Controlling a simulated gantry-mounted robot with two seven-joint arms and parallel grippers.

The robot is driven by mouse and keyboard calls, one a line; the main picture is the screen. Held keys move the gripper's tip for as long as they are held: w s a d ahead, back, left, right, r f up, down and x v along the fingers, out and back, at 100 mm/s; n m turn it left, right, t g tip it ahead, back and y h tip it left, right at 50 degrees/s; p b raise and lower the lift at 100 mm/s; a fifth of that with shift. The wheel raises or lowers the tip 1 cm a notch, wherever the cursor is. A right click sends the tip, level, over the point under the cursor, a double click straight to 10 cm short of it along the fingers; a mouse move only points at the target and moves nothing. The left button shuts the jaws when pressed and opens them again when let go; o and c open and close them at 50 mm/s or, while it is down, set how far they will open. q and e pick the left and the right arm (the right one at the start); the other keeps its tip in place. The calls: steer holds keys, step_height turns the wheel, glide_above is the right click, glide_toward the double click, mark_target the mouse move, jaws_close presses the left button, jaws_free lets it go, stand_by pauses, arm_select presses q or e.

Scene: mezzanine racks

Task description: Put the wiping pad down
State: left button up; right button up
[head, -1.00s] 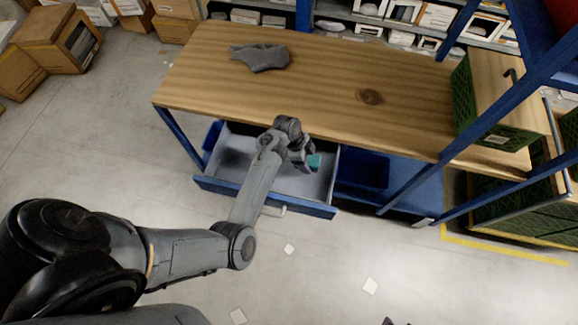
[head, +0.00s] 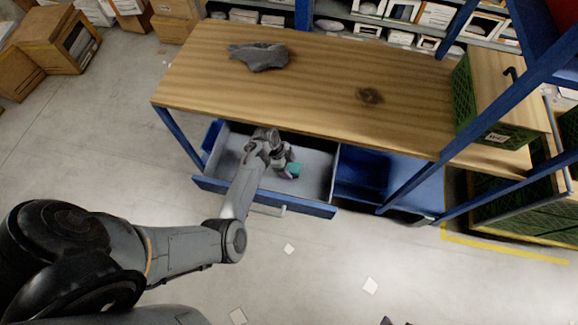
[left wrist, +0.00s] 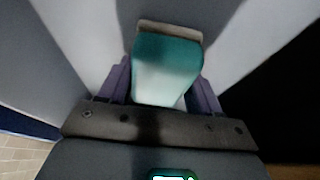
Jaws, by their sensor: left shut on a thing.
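The wiping pad (left wrist: 166,68), teal with a pale brown edge, is between the two purple fingers of my left gripper (left wrist: 160,92) in the left wrist view. In the head view the teal pad (head: 294,170) shows as a small patch inside the open drawer (head: 315,195) under the wooden table. My left gripper (head: 284,168) is shut on it, low in the drawer. I cannot tell whether the pad touches the drawer floor. My right gripper is not in view.
A grey crumpled cloth (head: 260,56) lies on the wooden table (head: 330,85), which also has a dark stain (head: 369,95). A green crate (head: 492,105) stands at its right end. Blue frame posts rise at right. The drawer's right part is empty.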

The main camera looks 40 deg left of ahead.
arm_select(q)
steer(key=shift+f, duration=0.15)
steer(key=o, duration=0.9)
steer(key=shift+o, duration=0.2)
